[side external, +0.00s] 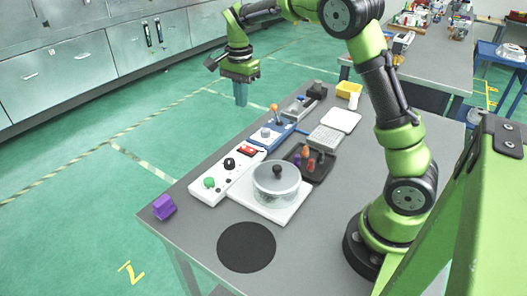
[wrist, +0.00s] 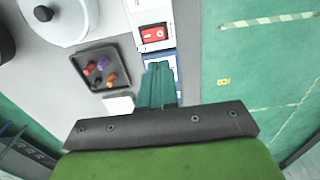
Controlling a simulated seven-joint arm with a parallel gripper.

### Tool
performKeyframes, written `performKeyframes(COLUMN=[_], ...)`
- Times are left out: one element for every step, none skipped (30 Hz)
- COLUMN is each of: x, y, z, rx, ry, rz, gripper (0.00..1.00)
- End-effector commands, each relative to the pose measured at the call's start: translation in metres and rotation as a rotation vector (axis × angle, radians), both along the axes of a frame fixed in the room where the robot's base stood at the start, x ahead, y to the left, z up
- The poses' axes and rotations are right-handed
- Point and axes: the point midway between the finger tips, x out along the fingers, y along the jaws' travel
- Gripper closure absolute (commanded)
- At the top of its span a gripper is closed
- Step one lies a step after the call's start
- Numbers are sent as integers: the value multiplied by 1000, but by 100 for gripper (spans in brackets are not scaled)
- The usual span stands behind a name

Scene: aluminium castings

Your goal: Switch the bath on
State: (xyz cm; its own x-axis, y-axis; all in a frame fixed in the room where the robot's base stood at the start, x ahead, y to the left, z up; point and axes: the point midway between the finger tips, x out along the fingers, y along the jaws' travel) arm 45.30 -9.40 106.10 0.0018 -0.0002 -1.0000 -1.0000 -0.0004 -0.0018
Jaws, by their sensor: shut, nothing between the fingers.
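The bath looks to be the clear round vessel with a lid and black knob (side external: 277,182), on a white base; it shows at the top left of the wrist view (wrist: 60,22). Beside it lies a long white panel (side external: 207,191) with a green button (side external: 209,182), a black knob (side external: 229,163) and a red rocker switch (side external: 246,151). The red switch also shows in the wrist view (wrist: 153,34), just ahead of my fingertips; its position is unclear. My gripper (side external: 241,104) is shut and empty, pointing down, well above the table's far edge. Its fingertips (wrist: 159,66) overlap the blue unit in the wrist view.
A blue unit (side external: 265,135) with a grey knob and an orange-tipped lever (side external: 274,107) adjoins the panel. A dark tray (side external: 318,169) holds several coloured pegs. A purple block (side external: 163,206) and black disc (side external: 246,247) lie near the table's front.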

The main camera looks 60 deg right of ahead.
Motion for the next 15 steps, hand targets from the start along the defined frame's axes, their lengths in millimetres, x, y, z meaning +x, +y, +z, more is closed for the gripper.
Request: performKeyframes(x=[-1, -1, -1, -1, -1, -1, -1, -1, -1, -1, -1, -1, -1, -2, -1], y=[0, 0, 0, 0, 0, 0, 0, 0, 0, 0, 0, 0, 0, 0, 0], z=[0, 0, 0, 0, 0, -1, -2, -4, -7, -11, -15, -21, -26, -33, -41], rx=[0, 0, 0, 0, 0, 0, 0, 0, 0, 1, 1, 1, 1, 1, 1], ry=[0, 0, 0, 0, 0, 0, 1, 1, 2, 3, 3, 3, 4, 5, 5], rz=[-1, -1, -1, -1, -1, -1, -1, -1, 0, -1, -1, -1, -1, -1, -1], gripper=[100, 100, 100, 100, 100, 100, 100, 100, 100, 100, 100, 100, 100, 100, 100])
